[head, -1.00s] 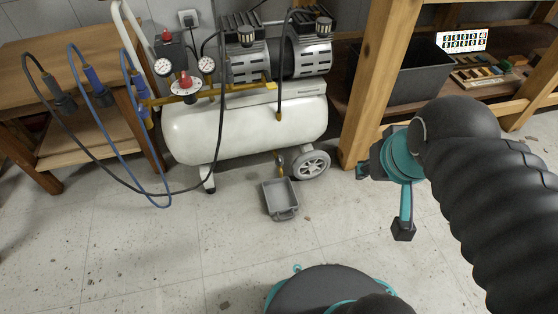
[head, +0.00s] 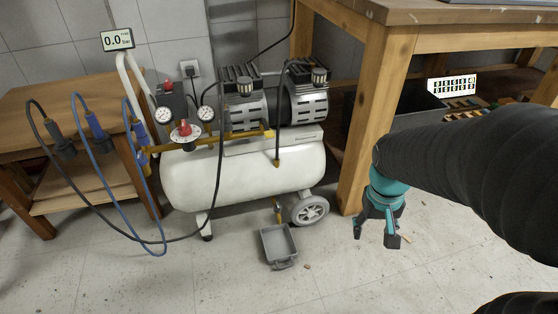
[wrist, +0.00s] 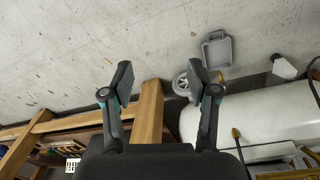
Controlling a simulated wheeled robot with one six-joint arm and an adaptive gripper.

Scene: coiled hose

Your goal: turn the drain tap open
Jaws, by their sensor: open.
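The drain tap (head: 278,210) is a small brass-coloured fitting under the white compressor tank (head: 240,176), just above the grey tray (head: 279,263). Its handle position is too small to tell. In the head view my gripper (head: 375,234) is open and empty. It points down at the right of the tray and wheel, beside the wooden bench leg. In the wrist view my gripper (wrist: 158,82) has its fingers spread with nothing between them. The tank (wrist: 235,120) and tray (wrist: 217,52) lie to the right there.
A wheel (head: 309,210) stands right beside the tap. The bench leg (head: 361,125) rises between my gripper and the tank. Hoses (head: 110,205) hang at the left. A display (head: 116,39) reads 0.0 bar.

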